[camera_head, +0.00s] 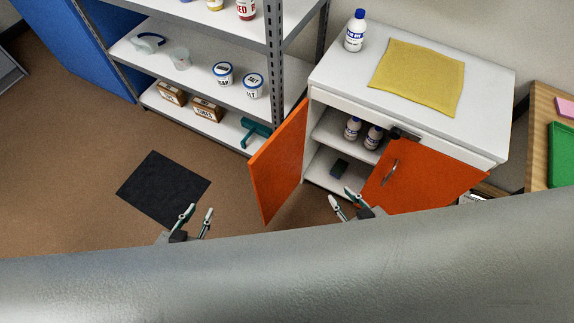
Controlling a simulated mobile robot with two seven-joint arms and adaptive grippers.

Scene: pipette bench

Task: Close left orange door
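The left orange door (279,160) of the white cabinet (490,130) stands wide open, swung out to the left toward the shelf rack. My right gripper (343,198) is open and empty, in front of the cabinet between the two doors. A grey surface across the bottom hides both arms.
Inside the cabinet are white bottles (352,128) and a small dark item (340,167). A yellow cloth (418,78) and a bottle (355,32) are on top. A metal shelf rack (278,75) stands close left of the open door. A black mat (163,188) lies on the floor.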

